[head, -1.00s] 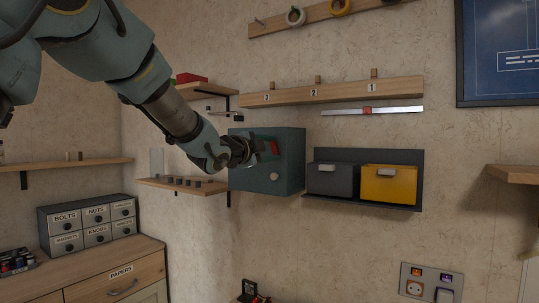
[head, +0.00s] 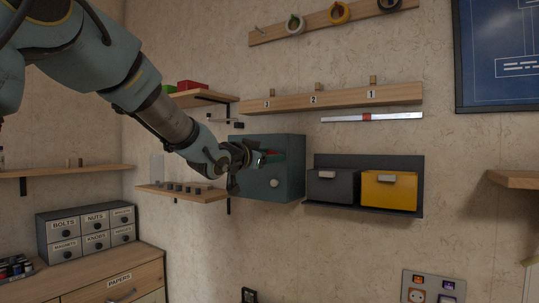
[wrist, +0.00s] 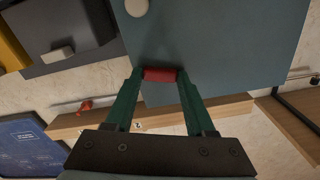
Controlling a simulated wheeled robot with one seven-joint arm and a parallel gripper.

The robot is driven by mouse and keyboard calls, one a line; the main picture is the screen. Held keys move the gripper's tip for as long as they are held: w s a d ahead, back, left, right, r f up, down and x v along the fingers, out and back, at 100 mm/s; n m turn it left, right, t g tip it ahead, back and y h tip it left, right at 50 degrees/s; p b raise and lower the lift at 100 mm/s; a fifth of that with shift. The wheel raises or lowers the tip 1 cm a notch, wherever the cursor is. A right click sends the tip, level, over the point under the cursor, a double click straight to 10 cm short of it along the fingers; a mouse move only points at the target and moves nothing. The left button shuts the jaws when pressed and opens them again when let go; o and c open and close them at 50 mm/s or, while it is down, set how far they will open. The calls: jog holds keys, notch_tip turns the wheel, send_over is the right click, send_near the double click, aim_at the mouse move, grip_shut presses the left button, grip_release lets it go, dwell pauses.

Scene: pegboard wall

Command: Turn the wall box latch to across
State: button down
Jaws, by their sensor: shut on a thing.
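The teal wall box (head: 291,170) hangs on the wall, with a round pale knob (head: 275,183) on its front. The red latch (wrist: 160,74) is on the upper part of that front. My gripper (wrist: 160,78) is shut on the latch, one green finger at each end of it in the wrist view. There the latch lies level between the fingertips. In the head view my gripper (head: 273,157) is at the box front, and its fingers hide most of the latch.
To the right of the box a rack holds a grey bin (head: 332,188) and a yellow bin (head: 390,194). A numbered wooden rail (head: 335,98) runs above. A small shelf (head: 182,193) with several dark pieces is at the lower left of the box.

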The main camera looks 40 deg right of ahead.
jog(key=shift+n+p, duration=0.35)
jog(key=shift+n, duration=1.25)
jog(key=shift+c, duration=1.2)
grip_release()
jog(key=b+v, duration=0.3)
jog(key=v, duration=0.8)
